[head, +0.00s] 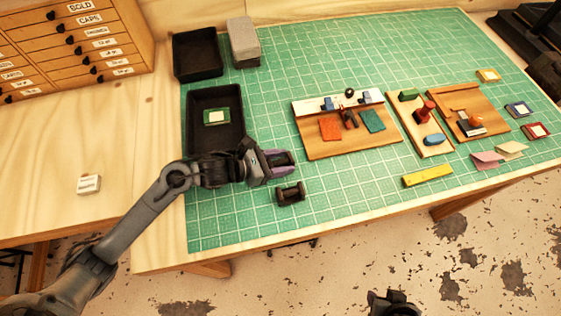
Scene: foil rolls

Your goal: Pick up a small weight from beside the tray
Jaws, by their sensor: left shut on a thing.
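The black tray (237,99) lies on the green cutting mat (235,232), with a small green-edged card (215,117) in it. My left gripper (284,160) is just right of the tray's lower right corner, low over the mat. It is shut on a small dark thing between its purple-edged fingers, which I take to be a small weight; the fingers hide most of it. A dark spool-shaped piece (291,193) lies on the mat just below the gripper, apart from it. My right gripper (393,303) shows only partly at the bottom edge, over the floor.
A second black tray (198,54) and a grey block (243,42) stand behind. Wooden boards (340,146) with tools lie to the right, with a yellow bar (427,175) in front. The mat's front left is clear. A drawer cabinet (75,40) stands back left.

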